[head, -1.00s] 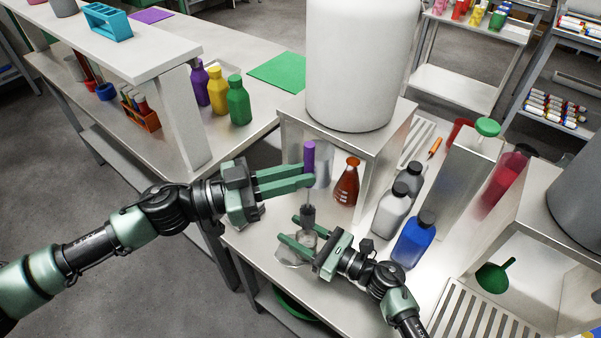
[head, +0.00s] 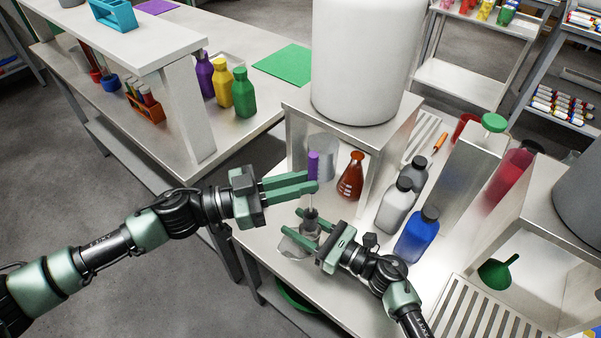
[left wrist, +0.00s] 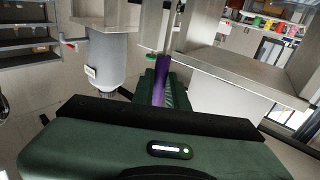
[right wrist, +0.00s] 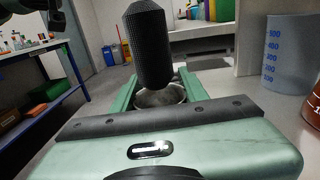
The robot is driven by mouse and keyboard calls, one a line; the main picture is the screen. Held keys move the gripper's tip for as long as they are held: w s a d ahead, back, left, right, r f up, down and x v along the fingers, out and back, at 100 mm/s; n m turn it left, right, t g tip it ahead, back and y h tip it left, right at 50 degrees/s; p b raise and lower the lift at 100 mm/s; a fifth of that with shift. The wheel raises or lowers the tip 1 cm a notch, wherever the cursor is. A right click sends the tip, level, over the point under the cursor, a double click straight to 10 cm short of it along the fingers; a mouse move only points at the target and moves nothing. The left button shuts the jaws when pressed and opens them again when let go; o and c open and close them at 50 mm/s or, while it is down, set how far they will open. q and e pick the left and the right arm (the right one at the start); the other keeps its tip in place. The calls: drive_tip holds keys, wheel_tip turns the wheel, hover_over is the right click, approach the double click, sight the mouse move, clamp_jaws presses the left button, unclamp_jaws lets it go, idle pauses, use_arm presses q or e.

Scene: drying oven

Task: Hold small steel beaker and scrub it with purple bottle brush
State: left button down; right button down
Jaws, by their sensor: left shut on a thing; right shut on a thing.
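My left gripper (head: 314,187) is shut on the purple handle (head: 313,163) of the bottle brush, which hangs roughly upright. The handle also shows between the fingers in the left wrist view (left wrist: 161,82). The brush's dark bristle head (right wrist: 148,45) points down over the mouth of the small steel beaker (right wrist: 160,97). My right gripper (head: 293,222) is shut on the beaker, whose open top faces up between the fingers. In the head view the bristles (head: 309,214) sit at the beaker's mouth; I cannot tell how far inside they reach.
A red-brown flask (head: 350,180) and a clear graduated beaker (right wrist: 289,55) stand close by, near the metal stand (head: 372,150) under a big white vessel (head: 364,60). Grey and blue bottles (head: 416,238) stand right of my right gripper. A transparent object (head: 294,246) lies near the table edge.

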sight(310, 207)
use_arm(q)
wheel_tip(310, 207, down, 7)
drive_tip(key=shift+r, duration=0.15)
idle(0.5)
drive_tip(key=shift+f, duration=0.75)
idle(0.9)
drive_tip(key=shift+d, duration=0.1)
